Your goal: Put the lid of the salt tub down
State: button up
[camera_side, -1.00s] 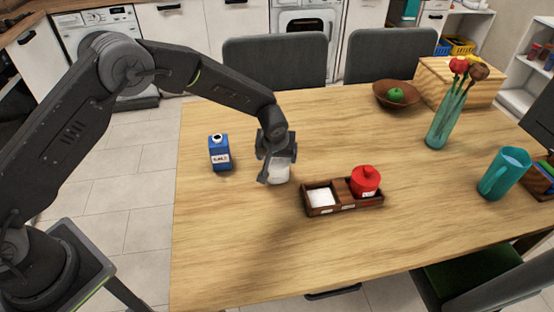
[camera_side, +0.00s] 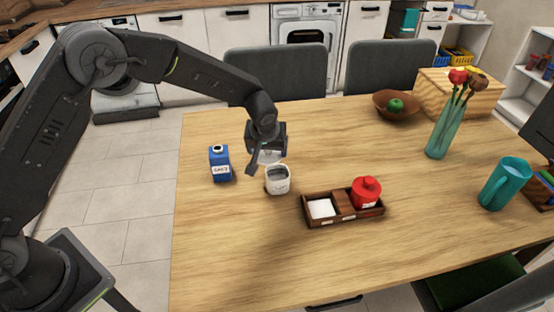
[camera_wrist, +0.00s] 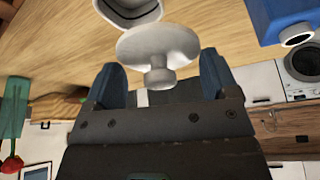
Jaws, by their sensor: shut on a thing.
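The salt tub (camera_side: 278,184) is a white tub standing open on the table; its dark inside shows in the side view. Part of its rim also shows at the top of the wrist view (camera_wrist: 128,10). My gripper (camera_side: 264,160) is shut on the white round lid (camera_wrist: 157,46), with the lid's knob between the fingers. The lid (camera_side: 269,156) is held above the tub and a little to its left, apart from it. A blue salt carton (camera_side: 220,167) stands upright left of the tub, and in the wrist view it is at the upper right (camera_wrist: 282,18).
A dark wooden tray (camera_side: 343,216) right of the tub holds a white square item and a red lidded pot (camera_side: 366,192). A flower vase (camera_side: 444,134), teal mug (camera_side: 505,184) and brown bowl (camera_side: 396,107) stand farther right. The front-left table is clear.

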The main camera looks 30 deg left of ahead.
jog(key=s+a+r, duration=0.2)
jog(key=a+r, duration=0.3)
jog(key=a, duration=0.4)
jog(key=w+a+f, duration=0.2)
jog(key=a, duration=0.3)
jog(key=w+a+f, duration=0.2)
jog(key=a+f, duration=0.1)
jog(key=a, duration=0.3)
jog(key=w+d+f, duration=0.1)
jog(key=d+f, duration=0.1)
jog(key=d, duration=0.1)
jog(key=w+d+f, duration=0.2)
jog(key=d, duration=0.1)
jog(key=w+d+f, duration=0.2)
jog(key=d, duration=0.1)
jog(key=shift+w, duration=0.2)
jog(key=shift+w+d+f, duration=0.2)
jog(key=shift+d+f, duration=0.15)
jog(key=shift+d, duration=0.05)
jog(key=shift+f, duration=1.95)
jog(key=shift+f, duration=0.1)
jog(key=o, duration=0.8)
